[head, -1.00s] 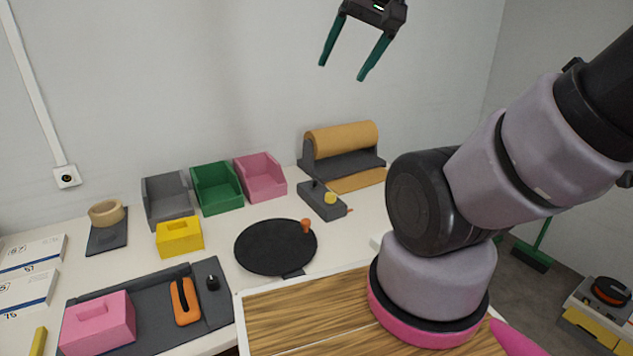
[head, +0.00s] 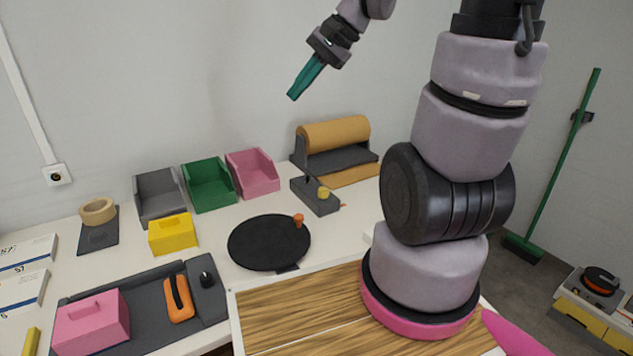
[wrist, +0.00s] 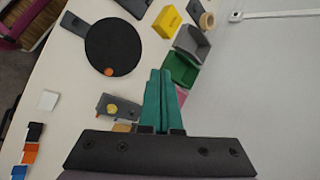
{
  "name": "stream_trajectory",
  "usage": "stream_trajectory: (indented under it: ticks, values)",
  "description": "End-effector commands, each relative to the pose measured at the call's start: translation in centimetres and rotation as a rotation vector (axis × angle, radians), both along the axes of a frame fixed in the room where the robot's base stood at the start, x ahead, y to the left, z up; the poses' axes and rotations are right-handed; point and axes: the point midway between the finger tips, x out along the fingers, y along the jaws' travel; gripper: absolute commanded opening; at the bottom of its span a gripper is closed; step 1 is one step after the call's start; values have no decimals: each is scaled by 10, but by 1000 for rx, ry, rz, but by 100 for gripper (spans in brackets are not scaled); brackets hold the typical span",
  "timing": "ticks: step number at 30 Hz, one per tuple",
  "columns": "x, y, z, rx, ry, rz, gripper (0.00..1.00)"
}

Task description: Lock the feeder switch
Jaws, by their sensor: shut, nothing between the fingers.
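Which way the lever is set is too small to tell. My gripper (head: 293,96) is high above the table's back, left of the box and well apart from it. Its green fingers (wrist: 160,72) are together and empty.
A black round plate (head: 268,243) with an orange knob lies in front of the box. A paper roll holder (head: 330,160) stands behind it. Grey, green (head: 209,187) and pink (head: 252,174) bins stand left. A yellow block (head: 172,234) and a wooden board (head: 290,318) are nearer.

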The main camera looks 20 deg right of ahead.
Motion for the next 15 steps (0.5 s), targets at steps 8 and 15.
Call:
stream_trajectory:
  ticks: [8,15]
  values:
    - [67,-9,-51,286,165,-211,0]
    - [123,-36,-107,512,262,-439,0]
